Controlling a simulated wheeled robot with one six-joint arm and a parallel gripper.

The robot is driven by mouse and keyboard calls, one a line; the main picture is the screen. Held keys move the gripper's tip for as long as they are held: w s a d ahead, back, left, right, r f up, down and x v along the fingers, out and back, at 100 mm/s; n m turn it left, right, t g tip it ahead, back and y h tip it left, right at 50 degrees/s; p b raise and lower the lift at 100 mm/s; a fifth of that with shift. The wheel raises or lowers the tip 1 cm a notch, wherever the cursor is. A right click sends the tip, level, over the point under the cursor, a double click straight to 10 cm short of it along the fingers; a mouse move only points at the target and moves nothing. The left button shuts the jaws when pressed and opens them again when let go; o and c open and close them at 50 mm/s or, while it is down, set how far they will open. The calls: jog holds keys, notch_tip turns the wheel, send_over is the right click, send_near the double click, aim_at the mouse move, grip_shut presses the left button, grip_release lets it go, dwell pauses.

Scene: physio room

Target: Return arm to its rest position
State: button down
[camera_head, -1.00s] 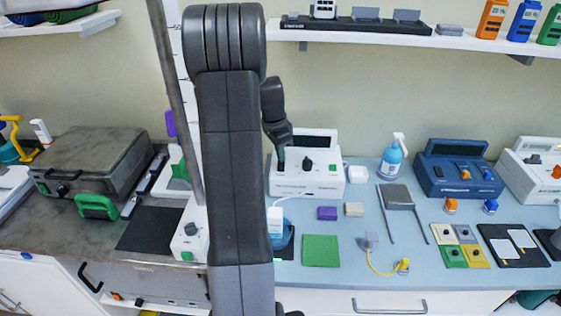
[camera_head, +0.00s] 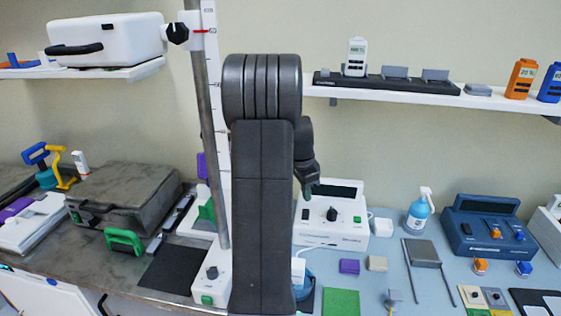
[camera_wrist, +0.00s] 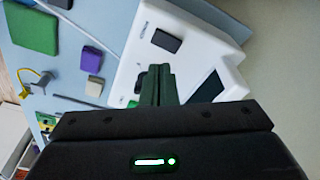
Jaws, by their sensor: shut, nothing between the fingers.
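My arm rises in the middle of the head view and bends over at the top. My gripper (camera_head: 307,192) hangs at its right side, in front of the left part of a white device (camera_head: 350,240) with a black knob (camera_head: 332,214) and a dark display. In the wrist view my gripper (camera_wrist: 158,85) shows as two dark fingers pressed together with nothing between them. The white device (camera_wrist: 160,75) lies beyond the fingertips there. I cannot tell whether the fingers touch it.
On the blue bench are a purple block (camera_head: 349,266), a green pad (camera_head: 341,302), a spray bottle (camera_head: 419,213) and a dark blue device (camera_head: 491,229). A post (camera_head: 207,130) stands close left of my arm. A shelf (camera_head: 400,92) runs behind on the right.

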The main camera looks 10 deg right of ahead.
aim_at(306, 216)
notch_tip(306, 216, down, 7)
jog(key=b, duration=0.4)
jog(key=shift+r, duration=0.2)
